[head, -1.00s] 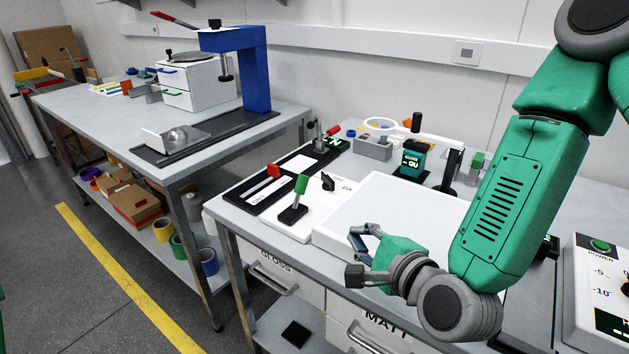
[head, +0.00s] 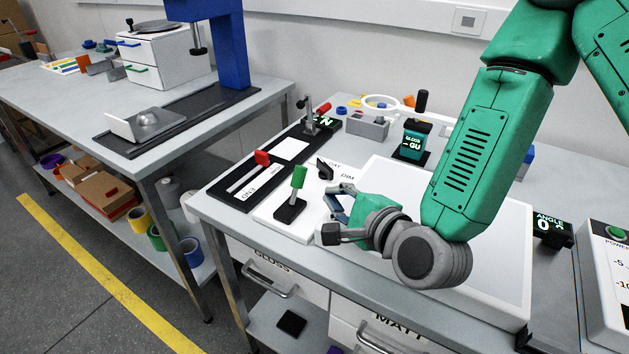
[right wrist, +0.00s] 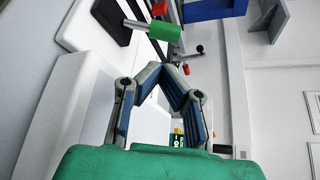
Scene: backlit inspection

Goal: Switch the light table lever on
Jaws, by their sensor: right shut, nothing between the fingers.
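The light table (head: 465,255) is a wide white panel on the right-hand bench. A lever with a green handle (head: 299,177) stands on a black base (head: 290,210) on the white plate at the panel's left end. The handle is nearly upright and leans slightly. A small black knob is behind it, by the label "DAY DIM". My right gripper (head: 335,190) is just right of the lever, apart from it, with shut, empty fingers. In the right wrist view, the fingertips (right wrist: 173,66) meet below the green handle (right wrist: 152,30). My left gripper is not in view.
A red-handled slider (head: 262,158) on a black plate lies left of the lever. A black-and-teal block (head: 412,142) and a grey box (head: 368,126) stand behind. A control box (head: 605,265) with a green button is at the right. Drawers are below the bench front.

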